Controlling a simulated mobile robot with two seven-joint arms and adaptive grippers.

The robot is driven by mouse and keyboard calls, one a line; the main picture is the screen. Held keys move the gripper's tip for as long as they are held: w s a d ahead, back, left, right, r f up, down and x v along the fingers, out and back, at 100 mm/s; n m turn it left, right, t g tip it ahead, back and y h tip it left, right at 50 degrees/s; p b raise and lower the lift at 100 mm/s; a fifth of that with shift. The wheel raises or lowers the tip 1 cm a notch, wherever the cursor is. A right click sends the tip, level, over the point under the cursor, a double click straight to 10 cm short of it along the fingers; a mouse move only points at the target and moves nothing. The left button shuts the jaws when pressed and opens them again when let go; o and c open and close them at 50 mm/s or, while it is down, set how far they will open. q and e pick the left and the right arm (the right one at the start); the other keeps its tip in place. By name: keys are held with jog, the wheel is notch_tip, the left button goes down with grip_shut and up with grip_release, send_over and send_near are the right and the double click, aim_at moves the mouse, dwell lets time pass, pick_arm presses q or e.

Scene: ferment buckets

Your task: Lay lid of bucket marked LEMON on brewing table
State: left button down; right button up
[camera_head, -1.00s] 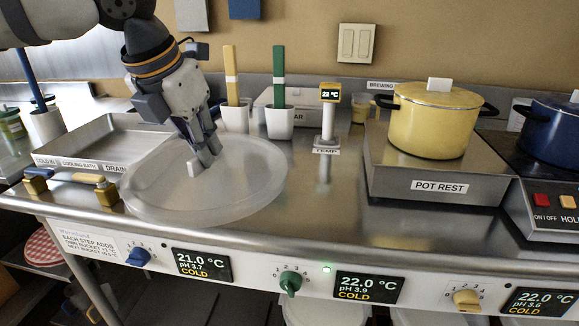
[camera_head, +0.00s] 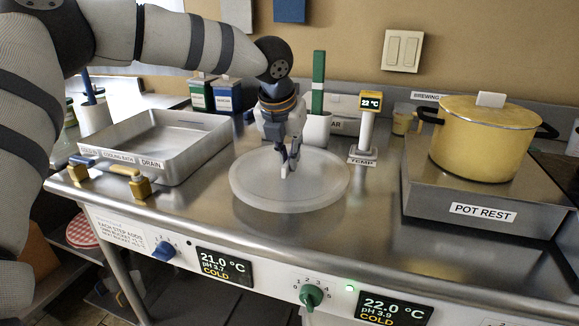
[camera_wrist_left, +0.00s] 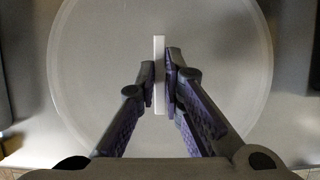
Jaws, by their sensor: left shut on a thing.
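A round translucent lid (camera_head: 325,192) is over the steel brewing table (camera_head: 375,225), between the cooling bath and the pot rest. It looks level and very close to the table top; I cannot tell whether it touches. My left gripper (camera_head: 288,170) points down at its middle and is shut on the lid's upright white handle. In the left wrist view the lid (camera_wrist_left: 90,60) fills most of the picture, and the white handle (camera_wrist_left: 159,85) stands between the two fingers of the gripper (camera_wrist_left: 160,78). No LEMON mark can be read. My right gripper is not in view.
The steel cooling bath (camera_head: 205,128) stands left of the lid. The temperature post (camera_head: 367,130) and a white cup with a green-handled tool (camera_head: 318,85) stand behind. A yellow pot (camera_head: 480,145) sits on the pot rest (camera_head: 425,185) at right. Bare table lies right of the lid.

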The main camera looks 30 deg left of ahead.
pick_arm(q)
jog(key=shift+s+f, duration=0.1)
jog(key=shift+f, duration=1.2)
jog(key=shift+f, duration=0.1)
jog(key=c, duration=1.7)
grip_release()
jog(key=v, duration=1.2)
jog(key=shift+p, duration=0.3)
